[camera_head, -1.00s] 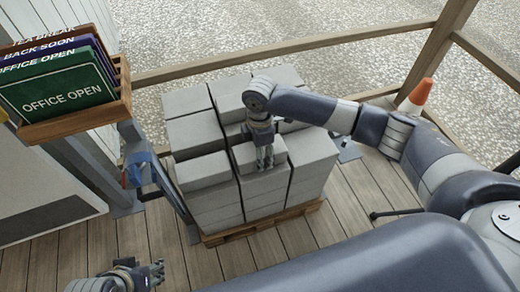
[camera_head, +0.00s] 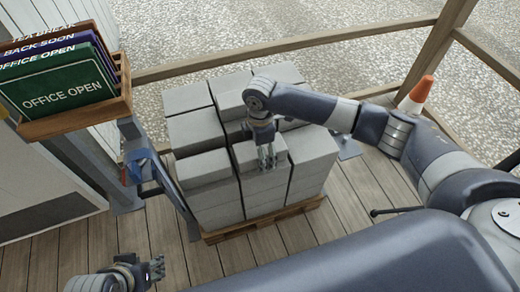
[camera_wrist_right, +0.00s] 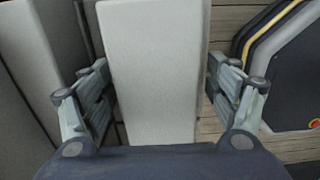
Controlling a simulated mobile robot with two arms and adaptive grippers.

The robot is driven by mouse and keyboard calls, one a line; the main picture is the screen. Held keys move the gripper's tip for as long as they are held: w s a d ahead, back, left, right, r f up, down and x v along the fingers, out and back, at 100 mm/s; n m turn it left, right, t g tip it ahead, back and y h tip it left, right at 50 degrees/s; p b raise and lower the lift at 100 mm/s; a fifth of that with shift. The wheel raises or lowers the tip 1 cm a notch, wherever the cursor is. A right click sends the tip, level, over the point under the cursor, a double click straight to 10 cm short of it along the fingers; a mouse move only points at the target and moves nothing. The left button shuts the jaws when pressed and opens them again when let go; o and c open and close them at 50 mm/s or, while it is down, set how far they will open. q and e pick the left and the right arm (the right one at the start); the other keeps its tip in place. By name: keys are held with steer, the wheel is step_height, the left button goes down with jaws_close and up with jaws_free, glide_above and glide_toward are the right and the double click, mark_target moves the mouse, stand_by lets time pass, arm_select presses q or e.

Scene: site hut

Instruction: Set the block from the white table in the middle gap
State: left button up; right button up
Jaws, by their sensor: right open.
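My right gripper (camera_head: 267,163) is open at the front middle column of a stack of grey blocks, fingers pointing down. A grey block (camera_head: 244,155) sits there, between the front left block (camera_head: 203,168) and the front right block (camera_head: 312,143). In the right wrist view the open fingers stand on either side of a pale grey block (camera_wrist_right: 155,70), with no clear contact. A darker, lower spot (camera_head: 235,131) shows behind this block. The gripper hides part of it. My left gripper (camera_head: 153,270) is at the bottom left, away from the stack. I cannot make out a white table.
The blocks stand on a wooden pallet (camera_head: 262,222) on a plank deck. A sign rack (camera_head: 80,118) on a post is at the left. A wooden rail (camera_head: 190,70) runs behind, with an orange cone (camera_head: 417,92) at the right.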

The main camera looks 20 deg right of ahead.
step_height(320, 180, up, 12)
steer(key=shift+w+r, duration=0.1)
stand_by(0.8)
